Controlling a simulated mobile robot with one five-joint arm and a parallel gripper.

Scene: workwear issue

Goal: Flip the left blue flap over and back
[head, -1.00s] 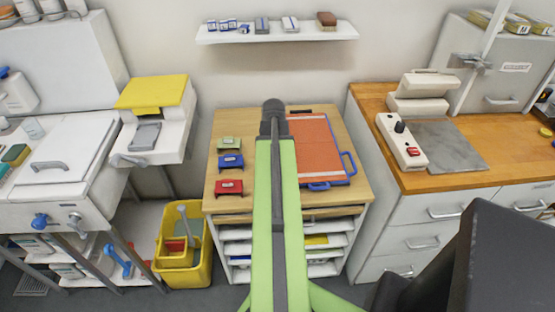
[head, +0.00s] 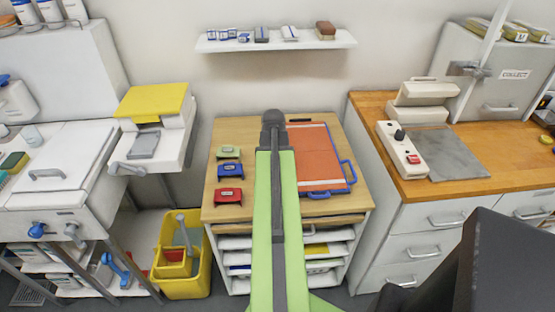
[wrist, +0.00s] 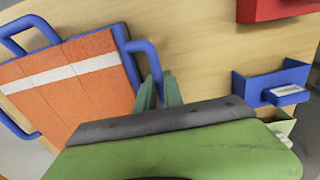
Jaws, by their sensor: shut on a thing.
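The orange board (head: 314,155) with a white stripe lies on the wooden worktop. In the wrist view the board (wrist: 65,85) has several blue loop-shaped flaps along its edges. The left blue flap (wrist: 141,46) is the loop beside my gripper; my arm hides it in the head view. My gripper (wrist: 161,88) is shut on this flap; its green fingers are at the loop's outer bar, partly hidden behind the wrist housing. The front flap (head: 318,194) and the right flap (head: 349,172) show in the head view.
Green (head: 228,152), blue (head: 230,170) and red (head: 228,197) holders stand left of the board on the worktop (head: 211,208). A wall shelf (head: 275,45) hangs behind. A yellow bucket (head: 184,286) stands at the lower left, and a wooden counter (head: 460,182) is at the right.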

